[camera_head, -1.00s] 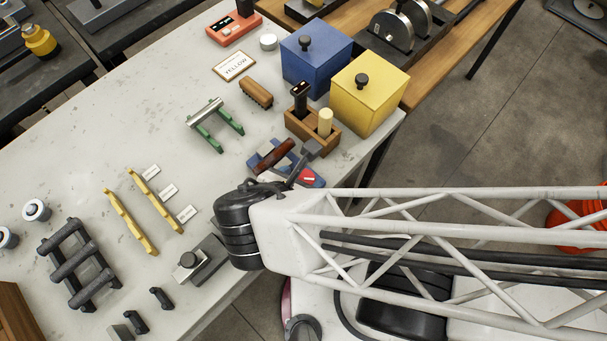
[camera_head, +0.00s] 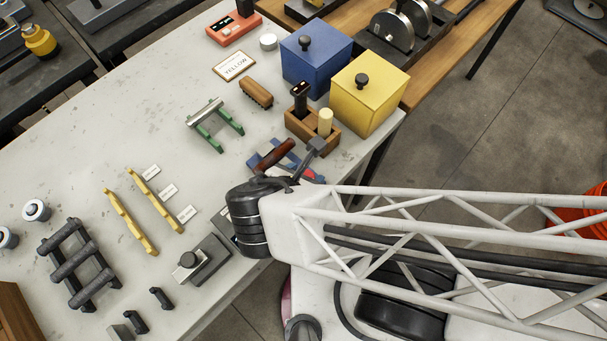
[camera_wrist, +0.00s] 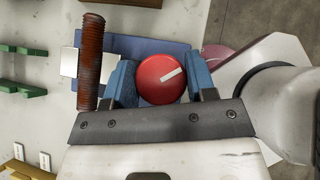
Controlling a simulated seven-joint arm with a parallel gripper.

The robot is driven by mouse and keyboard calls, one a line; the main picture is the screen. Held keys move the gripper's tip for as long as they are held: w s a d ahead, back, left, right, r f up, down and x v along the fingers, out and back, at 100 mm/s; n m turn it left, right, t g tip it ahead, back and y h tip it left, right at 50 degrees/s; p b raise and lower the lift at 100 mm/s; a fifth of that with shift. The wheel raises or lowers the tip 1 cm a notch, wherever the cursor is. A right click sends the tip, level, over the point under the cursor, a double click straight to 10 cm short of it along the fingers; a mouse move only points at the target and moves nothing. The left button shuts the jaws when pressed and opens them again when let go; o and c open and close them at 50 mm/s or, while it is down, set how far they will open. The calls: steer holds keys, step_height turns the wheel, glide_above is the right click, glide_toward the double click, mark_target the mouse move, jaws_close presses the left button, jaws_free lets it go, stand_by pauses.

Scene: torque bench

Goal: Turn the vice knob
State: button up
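The vice knob (camera_wrist: 160,72) is round and red with a white bar mark pointing up and to the right. In the wrist view it lies between the two blue fingers of my gripper (camera_wrist: 162,84). The fingers stand apart, one on each side, close to its rim; I cannot tell whether either touches it. A blue plate of the vice (camera_wrist: 152,46) shows behind the knob.
A reddish-brown ribbed handle (camera_wrist: 91,60) stands just left of the left finger. A wooden holder (camera_head: 300,128), yellow box (camera_head: 368,95) and blue box (camera_head: 315,60) stand beyond the vice. A grey block (camera_head: 205,258) is near my wrist.

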steer(key=c, duration=0.4)
steer(key=shift+o, duration=0.2)
steer(key=shift+m+g+h, duration=0.9)
steer(key=shift+m+h, duration=0.2)
steer(key=shift+m, duration=0.7)
steer(key=shift+m+g+h, duration=0.5)
steer(key=shift+m, duration=0.4)
steer(key=shift+m+g+h, duration=0.4)
steer(key=shift+m+g, duration=0.4)
steer(key=shift+m, duration=0.3)
steer(key=shift+m+g+h, duration=0.4)
steer(key=shift+m+g, duration=1.5)
steer(key=shift+m, duration=0.6)
steer(key=shift+m+g+y, duration=0.4)
steer(key=shift+m+g, duration=1.3)
steer(key=shift+m, duration=0.5)
steer(key=o, duration=0.6)
